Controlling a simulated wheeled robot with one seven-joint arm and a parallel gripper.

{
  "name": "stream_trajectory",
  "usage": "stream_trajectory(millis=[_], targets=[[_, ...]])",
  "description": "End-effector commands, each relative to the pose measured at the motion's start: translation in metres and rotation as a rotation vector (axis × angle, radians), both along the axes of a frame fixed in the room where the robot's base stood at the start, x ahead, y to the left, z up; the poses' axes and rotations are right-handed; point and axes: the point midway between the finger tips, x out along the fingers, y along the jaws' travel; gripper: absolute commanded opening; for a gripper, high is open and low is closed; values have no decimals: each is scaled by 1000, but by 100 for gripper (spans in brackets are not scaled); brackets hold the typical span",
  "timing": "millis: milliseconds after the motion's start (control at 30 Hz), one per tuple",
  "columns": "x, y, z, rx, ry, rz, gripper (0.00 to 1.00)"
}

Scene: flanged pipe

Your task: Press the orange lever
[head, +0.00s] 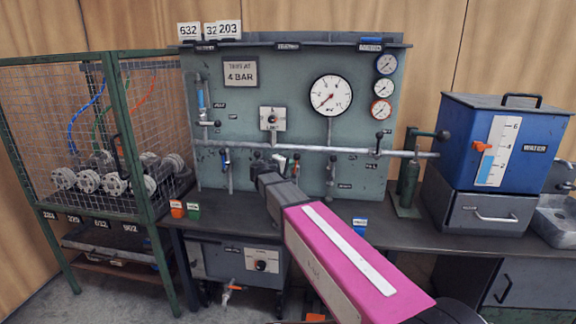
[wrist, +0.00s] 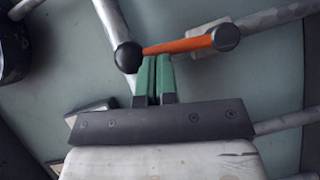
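The orange lever (wrist: 180,46) shows in the wrist view as a slim orange bar with a round black knob (wrist: 128,57) at its left end and a grey metal hub (wrist: 225,37) at its right end. My gripper (wrist: 155,58) has two green fingers side by side, shut with only a thin gap and nothing between them. Their tips are right at the lever's lower edge, close to the knob; I cannot tell whether they touch it. In the head view my gripper (head: 262,166) is in front of the panel's lower middle, and my arm hides much of that area.
A green-grey panel (head: 245,110) carries gauges, valves and a horizontal pipe (head: 340,151). A mesh cage (head: 50,110) with flanged parts stands left. A blue water tank (head: 465,140) stands right. Small orange and green blocks (head: 178,209) sit on the bench (head: 225,215).

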Motion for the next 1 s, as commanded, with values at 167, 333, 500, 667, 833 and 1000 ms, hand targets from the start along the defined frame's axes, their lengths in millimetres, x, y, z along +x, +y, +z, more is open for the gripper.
stream_trajectory(millis=[167, 333, 500, 667, 833, 1000], targets=[[-3, -11, 3, 132, -28, -1, 0], [-5, -22, 2, 292, -58, -2, 0], [-8, -32, 1, 451, -89, -2, 0], [-9, -42, -3, 600, -117, -2, 0], [-11, -52, -8, 759, -149, -2, 0], [-13, -61, -14, 917, -180, -2, 0]])
